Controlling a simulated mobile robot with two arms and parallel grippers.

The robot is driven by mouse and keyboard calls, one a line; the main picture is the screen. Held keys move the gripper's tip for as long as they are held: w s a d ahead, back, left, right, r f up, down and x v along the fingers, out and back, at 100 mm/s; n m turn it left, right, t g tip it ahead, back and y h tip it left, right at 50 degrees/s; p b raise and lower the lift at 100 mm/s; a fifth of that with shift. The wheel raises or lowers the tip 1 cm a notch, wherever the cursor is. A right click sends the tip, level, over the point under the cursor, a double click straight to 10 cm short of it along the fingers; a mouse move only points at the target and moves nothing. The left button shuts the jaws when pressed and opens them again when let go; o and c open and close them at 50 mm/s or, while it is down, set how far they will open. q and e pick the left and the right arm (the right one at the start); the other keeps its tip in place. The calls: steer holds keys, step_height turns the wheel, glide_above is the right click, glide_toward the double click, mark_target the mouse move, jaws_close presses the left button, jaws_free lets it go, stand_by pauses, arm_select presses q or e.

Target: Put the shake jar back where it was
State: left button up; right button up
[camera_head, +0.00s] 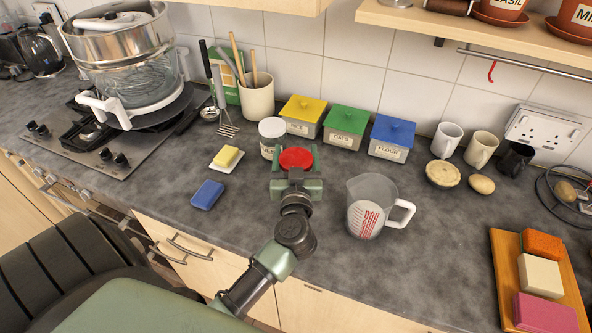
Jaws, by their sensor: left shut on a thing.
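The shake jar (296,158) shows as a round red top at the middle of the head view, between the jaws of my left gripper (296,168). My left gripper is shut on it. The jar's body is mostly hidden by the gripper, and I cannot tell whether it touches the counter. My right gripper is not in view.
A white-lidded jar (271,130) stands close behind on the left. Yellow, green (346,122) and blue (392,131) canisters line the wall. A measuring jug (368,215) stands to the right. Butter (227,156) and a blue sponge (207,194) lie left. Counter in front is clear.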

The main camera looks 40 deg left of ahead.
arm_select(q)
step_height(320, 180, down, 3)
steer(key=shift+f+b, duration=0.15)
steer(key=shift+b, duration=0.4)
steer(key=shift+f, duration=0.5)
steer(key=shift+f, duration=0.1)
steer(key=o, duration=1.6)
steer(key=shift+f, duration=0.1)
steer(key=shift+c, duration=0.2)
steer(key=shift+s+d, duration=0.1)
steer(key=shift+s, duration=0.05)
steer(key=b+v, duration=0.2)
steer(key=v, duration=1)
